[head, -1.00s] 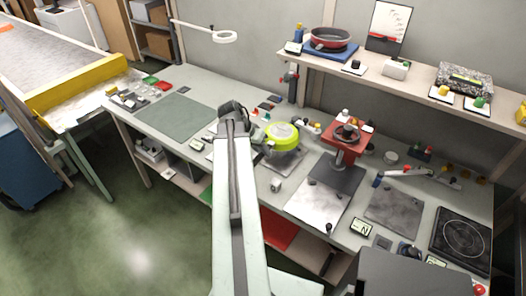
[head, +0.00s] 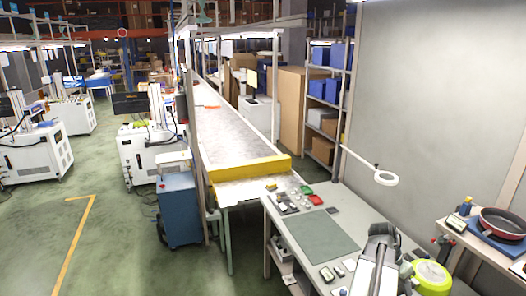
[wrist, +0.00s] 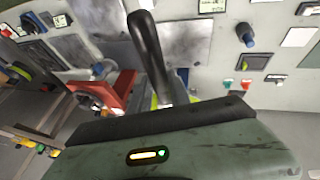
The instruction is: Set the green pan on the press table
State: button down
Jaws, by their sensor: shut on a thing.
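The green pan (head: 430,277) shows at the lower right of the head view, its bright yellow-green round body held beside my gripper (head: 404,268) over the workbench. In the wrist view a black handle (wrist: 150,50) stands up in front of the gripper body, and a sliver of green (wrist: 156,101) shows at its base. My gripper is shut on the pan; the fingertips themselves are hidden. The red press (wrist: 104,94) is at the left in the wrist view. The head view now leaves it out of frame, and I cannot make out its table clearly.
The workbench holds a grey-green mat (head: 312,235) and several small parts. A red pan (head: 503,222) sits on the shelf at right. A conveyor (head: 228,130) with a yellow end bar (head: 250,168) runs back at left.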

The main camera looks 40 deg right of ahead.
notch_tip(320, 180, up, 8)
jog(key=p, duration=0.6)
jog(key=shift+f, duration=0.15)
notch_tip(320, 180, down, 19)
jog(key=b, duration=1.9)
notch_tip(320, 180, up, 15)
jog(key=p, duration=1.5)
jog(key=shift+f, duration=0.2)
notch_tip(320, 180, down, 14)
jog(key=b, duration=1.4)
jog(key=shift+f, duration=0.1)
